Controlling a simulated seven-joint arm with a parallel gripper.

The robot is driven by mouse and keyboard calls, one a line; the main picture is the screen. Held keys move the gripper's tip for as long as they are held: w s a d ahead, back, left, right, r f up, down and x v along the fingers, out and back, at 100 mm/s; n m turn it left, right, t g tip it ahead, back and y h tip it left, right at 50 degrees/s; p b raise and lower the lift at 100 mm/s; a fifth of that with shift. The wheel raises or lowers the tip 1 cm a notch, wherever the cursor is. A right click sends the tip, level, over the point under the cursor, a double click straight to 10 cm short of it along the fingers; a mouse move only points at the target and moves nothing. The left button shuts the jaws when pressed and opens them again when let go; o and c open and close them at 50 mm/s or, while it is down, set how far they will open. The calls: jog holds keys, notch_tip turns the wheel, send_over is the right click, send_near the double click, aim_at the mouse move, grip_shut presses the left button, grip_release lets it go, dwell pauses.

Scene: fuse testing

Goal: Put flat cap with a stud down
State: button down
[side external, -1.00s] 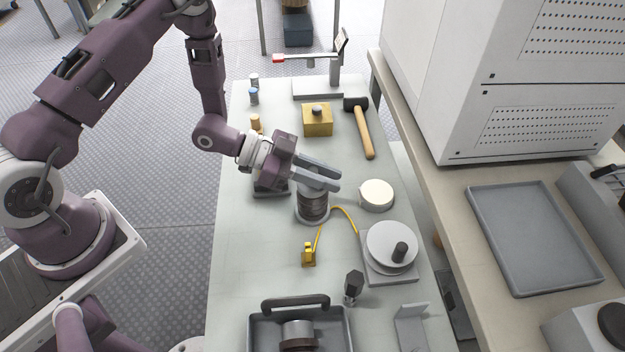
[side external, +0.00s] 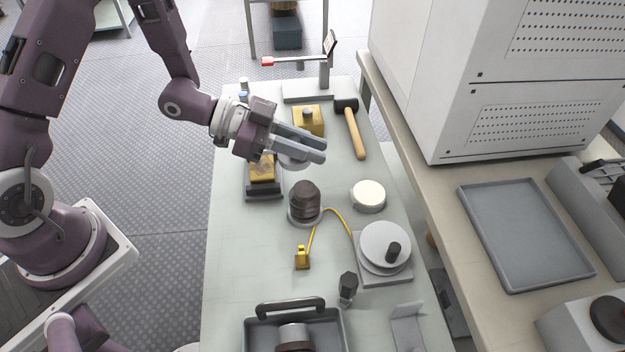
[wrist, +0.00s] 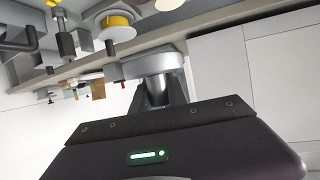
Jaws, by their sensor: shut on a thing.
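The flat cap with a stud (side external: 292,161) is a grey disc, gripped in my gripper (side external: 310,148) and held above the table. Its face is partly hidden by the fingers in the side view. In the wrist view, the grey cap (wrist: 152,67) shows at the fingertips, and its stud is between the fingers. My gripper is shut on it. A dark, ribbed cylinder (side external: 306,200) stands uncovered on a round grey base on the table, below the gripper and apart from it.
A round cream-topped disc (side external: 368,195) lies right of the cylinder. A yellow cable (side external: 335,212) runs beside it. A brass block (side external: 309,118) and a mallet (side external: 354,132) are behind. A dark stand with a brass block (side external: 263,172) is at left.

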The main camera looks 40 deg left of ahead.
jog(key=s+a+f, duration=0.4)
jog(key=a+f, duration=0.1)
send_over(251, 234)
notch_tip(251, 234, down, 2)
notch_tip(251, 234, down, 10)
jog(key=shift+f, duration=0.2)
jog(key=c, duration=1.3)
grip_release()
jog(key=shift+f, duration=0.1)
